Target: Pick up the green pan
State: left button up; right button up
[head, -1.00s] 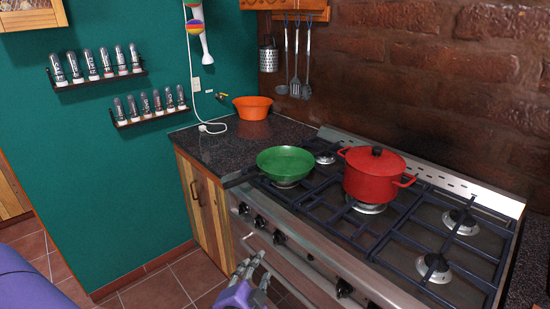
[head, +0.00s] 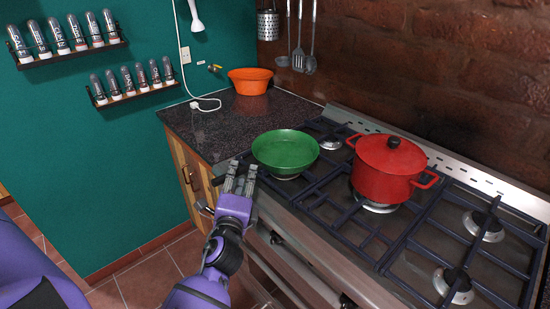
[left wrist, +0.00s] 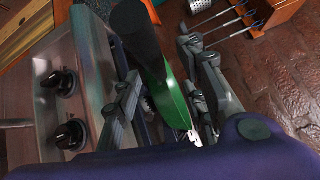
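In the left wrist view, the black handle (left wrist: 137,30) and the green pan's side (left wrist: 166,92) appear between the spread fingers of the left gripper (left wrist: 162,95). The fingers look open and not closed on the handle; whether they touch it I cannot tell. My right gripper is not in view.
A red lidded pot (head: 388,170) stands on the stove (head: 330,228) right of the pan. An orange bowl (head: 250,82) sits on the dark counter (head: 215,125) behind. Utensils (head: 310,50) hang on the brick wall. Stove knobs (left wrist: 65,85) line the front. The right burners are empty.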

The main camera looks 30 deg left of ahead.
aim_at(242, 173)
pick_arm(q)
jog(key=x, duration=0.3)
jog(key=shift+w+a+f, duration=0.1)
jog(key=shift+w+a, duration=0.15)
jog(key=shift+w, duration=0.1)
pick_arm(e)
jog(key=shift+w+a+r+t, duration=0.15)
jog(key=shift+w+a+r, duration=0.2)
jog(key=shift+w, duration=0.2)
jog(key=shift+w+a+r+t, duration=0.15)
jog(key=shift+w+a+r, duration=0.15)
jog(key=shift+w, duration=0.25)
pick_arm(q)
grip_shut()
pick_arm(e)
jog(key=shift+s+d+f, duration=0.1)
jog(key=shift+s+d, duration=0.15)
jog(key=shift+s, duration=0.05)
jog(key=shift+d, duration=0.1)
